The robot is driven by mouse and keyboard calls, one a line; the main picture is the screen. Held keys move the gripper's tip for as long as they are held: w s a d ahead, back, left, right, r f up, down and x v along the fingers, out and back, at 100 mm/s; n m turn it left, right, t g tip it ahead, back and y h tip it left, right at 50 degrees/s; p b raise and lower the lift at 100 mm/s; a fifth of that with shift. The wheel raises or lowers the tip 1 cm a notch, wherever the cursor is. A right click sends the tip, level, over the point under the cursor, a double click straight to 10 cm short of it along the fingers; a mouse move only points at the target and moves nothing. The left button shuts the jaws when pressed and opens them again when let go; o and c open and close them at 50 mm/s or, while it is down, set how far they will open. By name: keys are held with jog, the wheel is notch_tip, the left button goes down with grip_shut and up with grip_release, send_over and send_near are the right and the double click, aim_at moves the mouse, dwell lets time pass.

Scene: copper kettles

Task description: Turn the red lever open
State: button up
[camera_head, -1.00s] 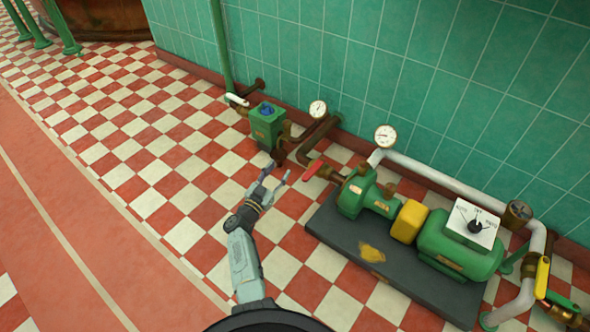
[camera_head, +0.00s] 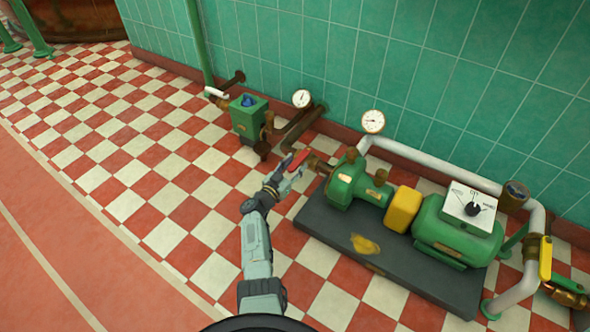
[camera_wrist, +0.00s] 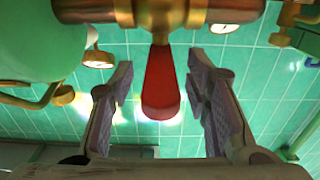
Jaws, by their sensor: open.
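The red lever (camera_head: 298,160) sits on a brass valve (camera_head: 319,164) at the left end of the green pump (camera_head: 352,187). In the wrist view the red lever (camera_wrist: 160,85) points from the brass valve body (camera_wrist: 160,12) toward my gripper. My gripper (camera_wrist: 160,88) is open, with one finger on each side of the lever and a visible gap on both sides. In the head view my gripper (camera_head: 286,172) is at the lever and partly overlaps it.
The pump stands on a dark base plate (camera_head: 400,265) to the right of my arm. A green box with a blue knob (camera_head: 248,115) stands to the left, by the tiled wall. Pipes and gauges (camera_head: 373,121) line the wall. The checkered floor to the left is clear.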

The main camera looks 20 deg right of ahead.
jog(key=shift+w+d, duration=0.1)
jog(key=shift+c, duration=0.2)
grip_shut()
dwell(0.4)
dwell(0.3)
